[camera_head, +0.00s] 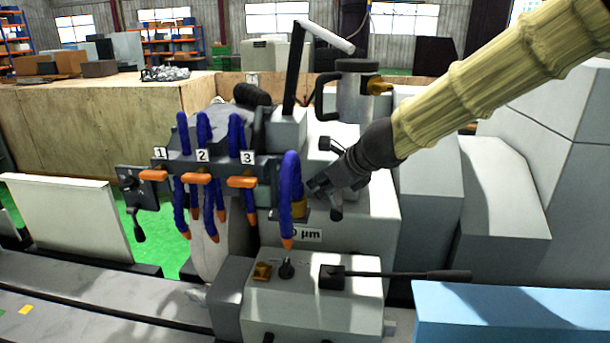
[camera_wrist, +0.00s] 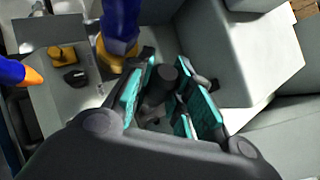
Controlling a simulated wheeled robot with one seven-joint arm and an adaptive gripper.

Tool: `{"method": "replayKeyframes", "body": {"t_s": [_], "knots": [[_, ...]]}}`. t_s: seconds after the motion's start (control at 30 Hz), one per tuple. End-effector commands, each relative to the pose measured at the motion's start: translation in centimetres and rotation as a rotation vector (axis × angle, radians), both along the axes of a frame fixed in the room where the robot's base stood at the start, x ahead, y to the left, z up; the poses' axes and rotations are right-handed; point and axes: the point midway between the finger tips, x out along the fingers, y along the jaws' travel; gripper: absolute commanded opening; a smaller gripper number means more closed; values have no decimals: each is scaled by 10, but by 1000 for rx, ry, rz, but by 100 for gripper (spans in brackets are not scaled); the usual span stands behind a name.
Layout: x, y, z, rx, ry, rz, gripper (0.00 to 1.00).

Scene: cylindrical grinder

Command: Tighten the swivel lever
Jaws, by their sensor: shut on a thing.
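My gripper (camera_head: 326,194) reaches in from the upper right and is at the front of the grinder, just right of a thick blue coolant hose (camera_head: 290,190). In the wrist view my gripper (camera_wrist: 168,92) has its teal-padded fingers on both sides of a dark, rounded handle, which I take to be the swivel lever (camera_wrist: 160,84). The fingers are shut on it. In the head view my gripper largely hides this handle, so its tilt and its mount cannot be told.
Blue hoses with orange valves (camera_head: 198,178), numbered 1 to 3, are to the left. Below is a grey control box (camera_head: 315,295) with a long black lever (camera_head: 405,274). A light-blue block (camera_head: 510,310) is at the lower right. Grey housings (camera_head: 430,180) stand right of my gripper.

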Motion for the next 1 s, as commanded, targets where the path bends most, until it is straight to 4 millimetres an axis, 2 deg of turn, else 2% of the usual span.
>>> {"method": "replayKeyframes", "body": {"t_s": [0.53,0.57,0.67,1.0], "knots": [[1,-6,0,-13,2,-9,0],[1,-6,0,-13,2,-9,26],[1,-7,-1,-14,3,-11,43],[0,-7,0,-14,3,-11,43]]}}
